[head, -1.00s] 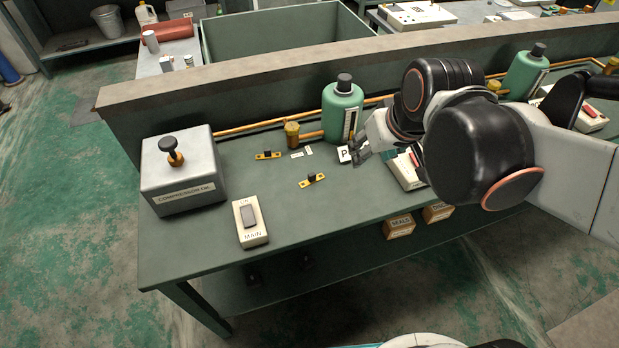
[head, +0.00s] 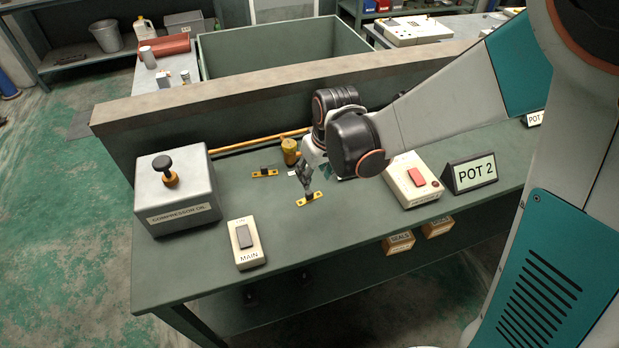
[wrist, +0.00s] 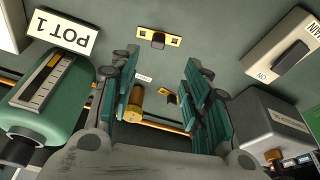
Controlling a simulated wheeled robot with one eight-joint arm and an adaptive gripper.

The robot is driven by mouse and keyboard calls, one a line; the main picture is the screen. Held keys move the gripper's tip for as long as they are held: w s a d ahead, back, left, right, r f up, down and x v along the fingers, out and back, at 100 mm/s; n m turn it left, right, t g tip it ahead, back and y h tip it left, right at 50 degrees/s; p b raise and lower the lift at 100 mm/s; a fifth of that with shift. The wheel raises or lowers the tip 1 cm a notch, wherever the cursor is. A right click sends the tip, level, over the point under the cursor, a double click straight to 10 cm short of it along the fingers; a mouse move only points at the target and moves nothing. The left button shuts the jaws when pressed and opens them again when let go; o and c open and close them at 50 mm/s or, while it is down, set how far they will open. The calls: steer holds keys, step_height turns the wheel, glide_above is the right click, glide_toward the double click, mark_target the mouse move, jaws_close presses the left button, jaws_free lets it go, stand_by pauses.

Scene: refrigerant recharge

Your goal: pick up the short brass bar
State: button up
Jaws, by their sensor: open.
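Two small brass bars with black knobs lie flat on the green bench. The front bar (head: 313,199) is just below my gripper (head: 305,185) in the head view. The back bar (head: 264,173) lies further back and to the left. In the wrist view, the front bar (wrist: 158,40) shows whole beyond the tips of my gripper (wrist: 157,65), near the middle between them. The back bar (wrist: 172,98) is partly hidden by a finger there. I cannot tell for certain which bar is shorter. My gripper is open and empty, its fingers spread apart.
A MAIN switch box (head: 246,243) and a compressor oil box (head: 178,195) stand at left. A box with a red switch (head: 412,181) and a POT 2 sign (head: 474,172) stand at right. A brass fitting (head: 290,151) and green bottle (wrist: 50,105) are near the back wall.

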steer(key=b, duration=0.2)
glide_above(310, 193)
steer(key=s, duration=0.1)
steer(key=f, duration=0.6)
steer(key=shift+s+d+f, duration=0.1)
steer(key=shift+d+f, duration=0.05)
steer(key=shift+d, duration=0.05)
steer(key=shift+b+x, duration=1.4)
steer(key=shift+x, duration=1.25)
steer(key=shift+s+d, duration=0.1)
steer(key=shift+d, duration=0.05)
jaws_close()
